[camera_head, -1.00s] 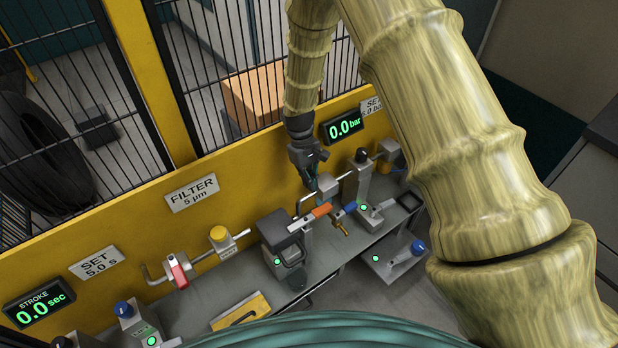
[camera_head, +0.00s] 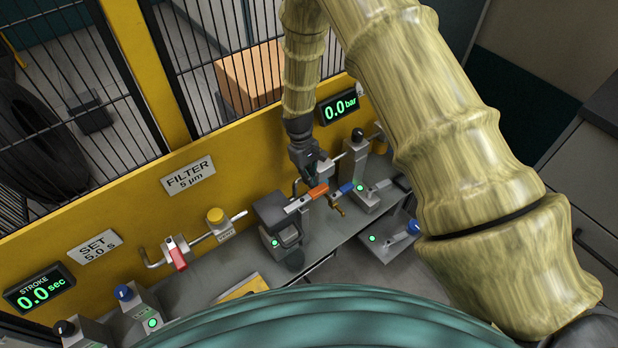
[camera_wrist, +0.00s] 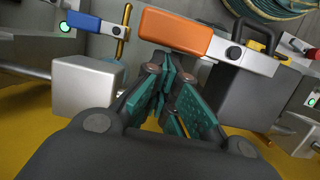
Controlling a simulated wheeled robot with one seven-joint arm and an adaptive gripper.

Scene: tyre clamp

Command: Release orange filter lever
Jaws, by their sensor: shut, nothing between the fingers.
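The orange lever (camera_head: 317,191) sits on a grey metal arm beside a dark block on the bench. In the wrist view the orange lever (camera_wrist: 175,30) lies across the top centre, just beyond my fingertips. My gripper (camera_head: 312,181) hangs over the bench right behind the lever in the head view. In the wrist view my gripper (camera_wrist: 168,62) has its teal-padded fingers together with nothing between them. The tips look very close to the lever's near edge; I cannot tell if they touch. The fingers partly hide the lever's surroundings in the head view.
A blue lever (camera_wrist: 83,21) and a light grey block (camera_wrist: 88,87) stand left of my fingers in the wrist view. A dark block (camera_head: 272,208) stands beside the lever.

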